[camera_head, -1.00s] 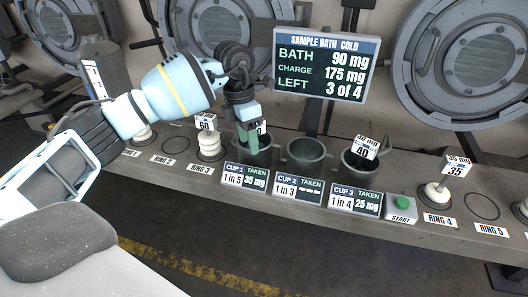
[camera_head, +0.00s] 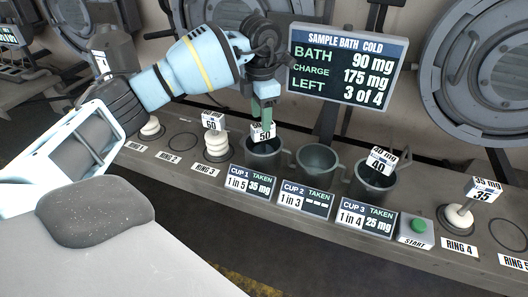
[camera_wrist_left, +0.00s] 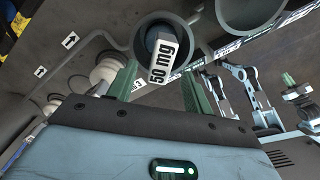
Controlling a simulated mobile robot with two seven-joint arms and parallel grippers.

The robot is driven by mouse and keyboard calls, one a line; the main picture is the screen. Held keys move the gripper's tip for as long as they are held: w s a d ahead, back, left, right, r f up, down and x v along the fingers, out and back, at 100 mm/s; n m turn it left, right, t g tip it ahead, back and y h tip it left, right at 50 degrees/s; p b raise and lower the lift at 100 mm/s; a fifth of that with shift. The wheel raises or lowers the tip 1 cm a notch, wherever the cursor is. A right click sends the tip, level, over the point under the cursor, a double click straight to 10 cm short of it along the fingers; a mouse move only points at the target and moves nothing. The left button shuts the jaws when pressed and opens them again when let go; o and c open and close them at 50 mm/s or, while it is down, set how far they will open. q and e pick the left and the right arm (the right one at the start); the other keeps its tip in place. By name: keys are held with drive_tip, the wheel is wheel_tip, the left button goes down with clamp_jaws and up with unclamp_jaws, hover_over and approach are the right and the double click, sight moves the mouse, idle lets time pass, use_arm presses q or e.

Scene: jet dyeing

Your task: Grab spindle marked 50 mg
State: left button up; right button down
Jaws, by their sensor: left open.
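The spindle marked 50 mg stands in the cup 1 (camera_head: 262,155); its white tag (camera_head: 263,132) shows above the rim. My left gripper (camera_head: 264,112) is just above the tag, pointing down. In the left wrist view the tag (camera_wrist_left: 164,60) lies between the two green fingers, with a gap at each side, so the gripper is open and holds nothing. The spindle's lower part is hidden in the cup. At the right of the left wrist view are small light-blue arm parts that look like my right arm; its fingers are not clear.
Cup 2 (camera_head: 317,163) is empty. Cup 3 (camera_head: 372,184) holds a spindle tagged 40. A white spindle tagged 60 (camera_head: 216,146) stands on ring 3, one tagged 35 (camera_head: 459,216) on ring 4. The sample bath sign (camera_head: 346,66) stands behind the cups, near my left gripper.

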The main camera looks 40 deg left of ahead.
sight(263, 134)
use_arm(q)
drive_tip(key=shift+f, duration=0.85)
drive_tip(key=shift+w+d+f, duration=0.1)
drive_tip(key=shift+f, duration=1.2)
drive_tip(key=shift+w+d+f, duration=0.1)
drive_tip(key=shift+f, duration=1.2)
use_arm(e)
drive_tip(key=shift+w+r, duration=0.4)
drive_tip(key=shift+w, duration=0.25)
use_arm(q)
drive_tip(key=shift+c, duration=0.3)
drive_tip(key=shift+r, duration=0.1)
clamp_jaws()
use_arm(e)
drive_tip(key=shift+s+f, duration=0.1)
drive_tip(key=shift+s, duration=0.35)
